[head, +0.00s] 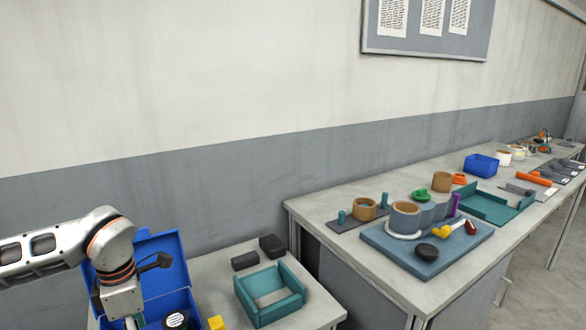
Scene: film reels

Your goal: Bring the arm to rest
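My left arm comes in from the left and bends down at the wrist over an open blue box (176,252). My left gripper (130,322) is at the bottom edge of the head view, in front of the box's raised blue back. Its fingertips are cut off by the frame, so I cannot tell whether it is open or holds anything. A dark round piece with pale stripes (176,320) shows beside it, low in the box area. My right arm and gripper are not in view.
A teal open tray (270,296) and two dark blocks (258,253) sit on the near table, with a yellow block (216,323) at the bottom edge. The long right table carries a blue-grey board (385,243) with reels, a teal tray (492,207) and a blue bin (481,165).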

